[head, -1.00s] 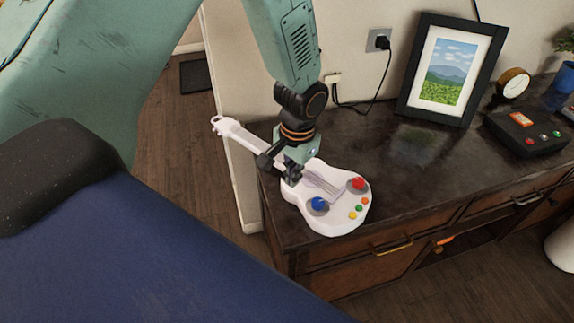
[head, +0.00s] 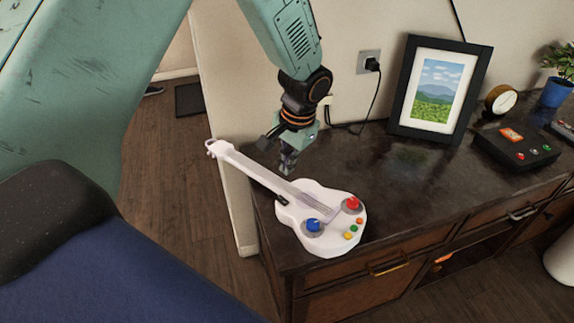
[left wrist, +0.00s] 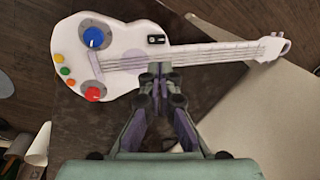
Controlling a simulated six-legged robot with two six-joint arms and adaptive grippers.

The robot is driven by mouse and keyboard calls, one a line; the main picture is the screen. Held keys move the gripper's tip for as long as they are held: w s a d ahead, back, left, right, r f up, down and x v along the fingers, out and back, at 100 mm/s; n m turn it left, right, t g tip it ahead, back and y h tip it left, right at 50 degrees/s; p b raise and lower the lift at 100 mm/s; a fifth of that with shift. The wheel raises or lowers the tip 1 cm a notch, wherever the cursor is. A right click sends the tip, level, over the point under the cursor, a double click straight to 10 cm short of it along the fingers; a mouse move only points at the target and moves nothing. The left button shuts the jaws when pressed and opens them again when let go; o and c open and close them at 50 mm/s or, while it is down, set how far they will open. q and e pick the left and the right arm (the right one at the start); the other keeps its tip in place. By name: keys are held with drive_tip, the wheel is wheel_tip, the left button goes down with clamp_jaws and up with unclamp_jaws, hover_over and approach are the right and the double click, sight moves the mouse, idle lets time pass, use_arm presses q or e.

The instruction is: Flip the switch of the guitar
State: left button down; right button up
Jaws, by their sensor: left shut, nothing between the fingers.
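A white toy guitar (head: 322,191) lies on the dark cabinet top, its neck pointing to the upper left past the edge. It has a blue knob (head: 313,225), a red knob (head: 352,204) and several small coloured buttons. In the left wrist view, a small black switch (left wrist: 156,39) sits on the guitar body near the neck, on the side away from the fingers. My left gripper (head: 287,168) is shut and empty, beside the guitar where neck meets body. In the left wrist view its fingertips (left wrist: 160,68) lie near the strings; I cannot tell whether they touch. My right gripper is not seen.
A framed picture (head: 397,95) stands at the back against the wall. A black box with buttons (head: 488,152), a round clock (head: 501,99) and a potted plant (head: 553,93) are at the right. The cabinet top (head: 410,185) right of the guitar is clear.

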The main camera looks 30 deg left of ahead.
use_arm(q)
approach(279, 198)
drive_tip(key=f, duration=0.5)
drive_tip(key=shift+a+b, duration=0.25)
drive_tip(key=shift+b, duration=0.1)
drive_tip(key=shift+w+a+f, duration=0.1)
drive_tip(key=shift+a+f, duration=0.2)
drive_tip(key=shift+f, duration=0.6)
drive_tip(key=shift+d, duration=0.1)
drive_tip(key=shift+a+f, duration=0.25)
drive_tip(key=shift+f, duration=0.05)
